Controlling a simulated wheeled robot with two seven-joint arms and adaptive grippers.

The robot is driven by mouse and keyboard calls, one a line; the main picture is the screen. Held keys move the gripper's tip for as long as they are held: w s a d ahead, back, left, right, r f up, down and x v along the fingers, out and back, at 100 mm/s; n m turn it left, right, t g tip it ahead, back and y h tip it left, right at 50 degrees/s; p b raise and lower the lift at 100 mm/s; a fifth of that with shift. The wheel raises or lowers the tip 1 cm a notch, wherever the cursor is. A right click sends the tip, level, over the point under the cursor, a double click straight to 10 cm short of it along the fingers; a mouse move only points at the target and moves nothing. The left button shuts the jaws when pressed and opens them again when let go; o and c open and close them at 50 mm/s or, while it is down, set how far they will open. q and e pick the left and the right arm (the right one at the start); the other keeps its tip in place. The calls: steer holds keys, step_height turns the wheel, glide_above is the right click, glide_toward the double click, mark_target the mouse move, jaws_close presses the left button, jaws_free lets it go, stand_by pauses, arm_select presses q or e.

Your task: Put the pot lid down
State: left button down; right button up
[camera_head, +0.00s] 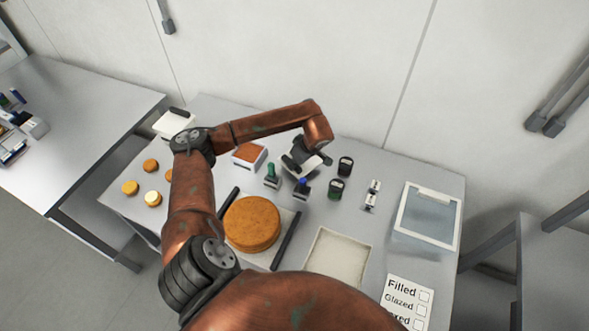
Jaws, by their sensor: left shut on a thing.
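My left gripper (302,160) is over the back middle of the table, just above a pale flat thing (308,168). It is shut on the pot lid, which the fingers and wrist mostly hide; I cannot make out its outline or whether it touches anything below. Two dark pots stand to the right, a rear one (345,166) and a front one (336,189). My right gripper is out of view.
A large brown round (252,224) lies between dark bars. A pale tray (340,258), a clear-topped box (427,218) and a checklist card (408,297) are to the right. Several small rounds (153,198) lie left. Free table (400,175) shows at the back right.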

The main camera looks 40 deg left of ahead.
arm_select(q)
steer(key=shift+f, duration=1.5)
steer(key=shift+f, duration=0.2)
steer(key=c, duration=1.9)
jaws_free()
steer(key=shift+r, duration=0.1)
steer(key=shift+r, duration=0.1)
steer(key=shift+d+r, duration=0.15)
steer(key=shift+r, duration=0.2)
steer(key=b+v, duration=0.1)
steer(key=v, duration=1)
steer(key=shift+r, duration=0.2)
